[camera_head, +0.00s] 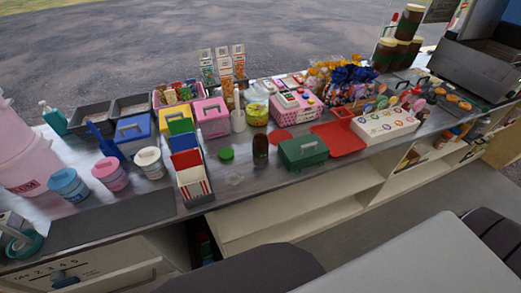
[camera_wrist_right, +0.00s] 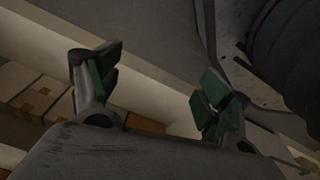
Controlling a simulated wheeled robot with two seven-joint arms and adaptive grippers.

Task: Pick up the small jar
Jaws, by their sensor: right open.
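A small dark brown jar (camera_head: 261,150) stands upright near the front edge of the counter in the head view, between a green disc (camera_head: 226,154) and a green box with a handle (camera_head: 303,152). Larger brown jars with green bands (camera_head: 385,54) are stacked at the back right, so which jar the task means is not certain. My right gripper (camera_wrist_right: 160,84) is open in the right wrist view, with nothing between its green-padded fingers. No jar shows in that view. Neither gripper shows in the head view.
The counter is crowded with cups, lidded boxes and sweets. A red tray (camera_head: 340,139) lies right of the green box. A card holder (camera_head: 193,181) stands to the jar's left. Open shelves (camera_head: 300,208) lie below the counter. My own grey body parts fill the bottom right.

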